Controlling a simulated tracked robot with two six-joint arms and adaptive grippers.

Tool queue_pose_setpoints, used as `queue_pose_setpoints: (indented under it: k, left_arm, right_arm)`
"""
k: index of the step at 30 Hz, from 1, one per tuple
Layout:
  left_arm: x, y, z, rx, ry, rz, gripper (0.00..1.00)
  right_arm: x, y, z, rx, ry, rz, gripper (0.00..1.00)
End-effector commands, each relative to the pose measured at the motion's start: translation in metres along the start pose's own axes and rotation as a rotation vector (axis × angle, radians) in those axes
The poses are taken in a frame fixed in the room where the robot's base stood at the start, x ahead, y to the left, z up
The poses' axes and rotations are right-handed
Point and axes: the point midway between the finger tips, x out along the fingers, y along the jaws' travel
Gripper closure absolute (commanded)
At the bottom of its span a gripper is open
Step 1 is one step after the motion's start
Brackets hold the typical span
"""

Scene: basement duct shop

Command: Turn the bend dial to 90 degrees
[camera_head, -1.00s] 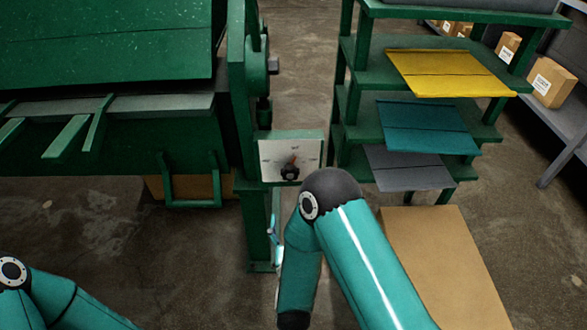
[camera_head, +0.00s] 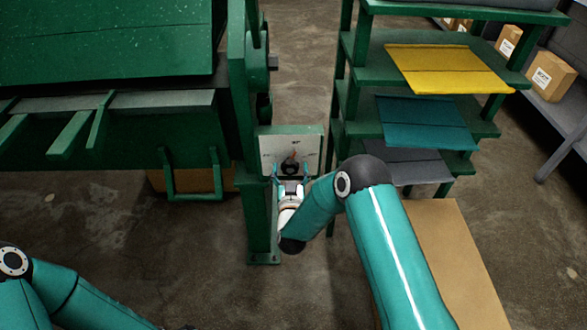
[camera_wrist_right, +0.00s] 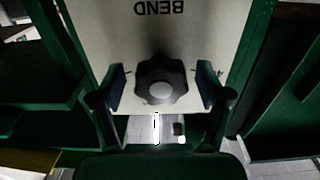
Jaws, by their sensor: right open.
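The bend dial is a dark lobed knob (camera_head: 290,168) with a reddish pointer on a pale panel (camera_head: 268,151) fixed to the green machine. In the head view the pointer points about straight up; the scale marks are too small to read. In the right wrist view the knob (camera_wrist_right: 160,82) has a grey centre, and the panel (camera_wrist_right: 140,30) shows "BEND" upside down. My right gripper (camera_head: 291,176) is open, its fingers on either side of the knob, with visible gaps in the wrist view (camera_wrist_right: 161,88). My left gripper is out of the head view; only my left arm shows at lower left.
The green machine (camera_head: 110,50) fills the upper left. A green rack (camera_head: 360,75) with yellow, teal and grey sheets stands right of the panel. A brown board (camera_head: 455,250) lies at lower right. Bare floor shows at lower left.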

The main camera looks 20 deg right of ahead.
Motion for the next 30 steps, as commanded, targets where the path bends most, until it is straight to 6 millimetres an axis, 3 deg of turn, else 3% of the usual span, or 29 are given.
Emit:
queue_pose_setpoints:
  k: [10,21,30]
  left_arm:
    - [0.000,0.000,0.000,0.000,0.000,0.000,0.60]
    - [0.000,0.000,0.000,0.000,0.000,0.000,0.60]
    - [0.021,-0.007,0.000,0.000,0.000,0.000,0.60]
  right_arm:
    - [0.004,0.000,0.000,0.000,-0.001,-0.001,0.24]
    - [0.003,0.000,0.000,0.000,-0.001,0.000,0.84]
    - [0.004,0.000,0.003,-0.137,0.001,0.001,0.84]
